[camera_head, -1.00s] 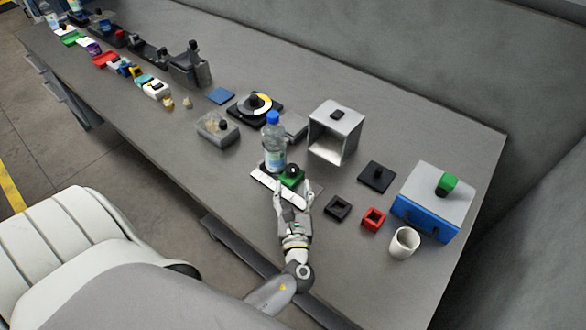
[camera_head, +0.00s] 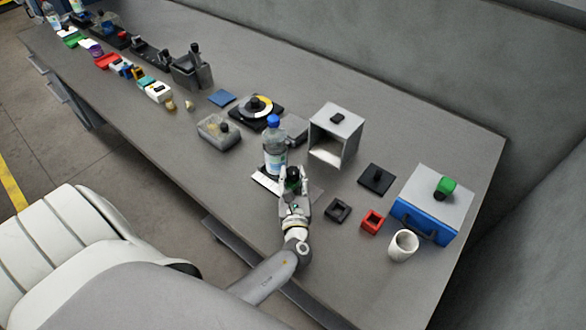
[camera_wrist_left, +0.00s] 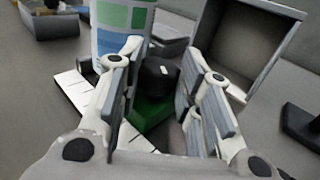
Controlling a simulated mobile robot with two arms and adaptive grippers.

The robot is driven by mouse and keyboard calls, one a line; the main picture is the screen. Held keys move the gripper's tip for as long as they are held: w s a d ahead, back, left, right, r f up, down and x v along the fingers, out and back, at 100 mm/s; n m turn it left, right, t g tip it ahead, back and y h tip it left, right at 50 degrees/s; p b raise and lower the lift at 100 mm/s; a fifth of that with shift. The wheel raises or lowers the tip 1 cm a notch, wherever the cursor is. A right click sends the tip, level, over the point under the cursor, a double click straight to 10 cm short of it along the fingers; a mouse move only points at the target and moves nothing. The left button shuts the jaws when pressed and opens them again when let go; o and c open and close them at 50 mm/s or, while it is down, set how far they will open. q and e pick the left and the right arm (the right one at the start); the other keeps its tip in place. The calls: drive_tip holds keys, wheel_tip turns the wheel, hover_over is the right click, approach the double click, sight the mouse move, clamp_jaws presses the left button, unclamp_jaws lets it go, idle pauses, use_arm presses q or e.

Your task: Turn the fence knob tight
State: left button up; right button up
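The fence knob (camera_wrist_left: 160,74) is a black round knob with a white mark, on top of a green block (camera_wrist_left: 153,112). In the head view the knob (camera_head: 293,173) shows between the fingertips of my left gripper (camera_head: 292,176). In the left wrist view my left gripper (camera_wrist_left: 170,85) is open, one finger on either side of the knob, with gaps visible between the pads and the knob. The white scale plate (camera_head: 264,182) lies under the green block. My right gripper is not in view.
A water bottle (camera_head: 274,150) with a blue cap stands close behind the knob. An open grey box (camera_head: 337,135) stands behind right. A black square (camera_head: 337,210), a red square (camera_head: 372,221) and a white cup (camera_head: 403,245) stand to the right.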

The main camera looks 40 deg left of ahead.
use_arm(q)
drive_tip(key=shift+c, duration=0.9)
drive_tip(key=shift+a, duration=0.1)
drive_tip(key=shift+s+a+m+t+h, duration=0.1)
drive_tip(key=shift+m+t+h, duration=0.55)
drive_tip(key=shift+h, duration=0.25)
drive_tip(key=shift+s+a+f+m+t+h+b, duration=0.15)
drive_tip(key=shift+m+t+h+b, duration=0.2)
drive_tip(key=shift+m+h+b, duration=0.35)
drive_tip(key=m+h+b, duration=0.1)
drive_tip(key=h, duration=0.1)
drive_tip(key=m+t+h+b, duration=0.1)
drive_tip(key=h, duration=0.1)
drive_tip(key=shift+a+m, duration=0.15)
drive_tip(key=shift+m, duration=0.1)
drive_tip(key=shift+a+m+t+h+b, duration=0.1)
drive_tip(key=shift+m+t+h+b, duration=0.3)
drive_tip(key=shift+h+b, duration=0.5)
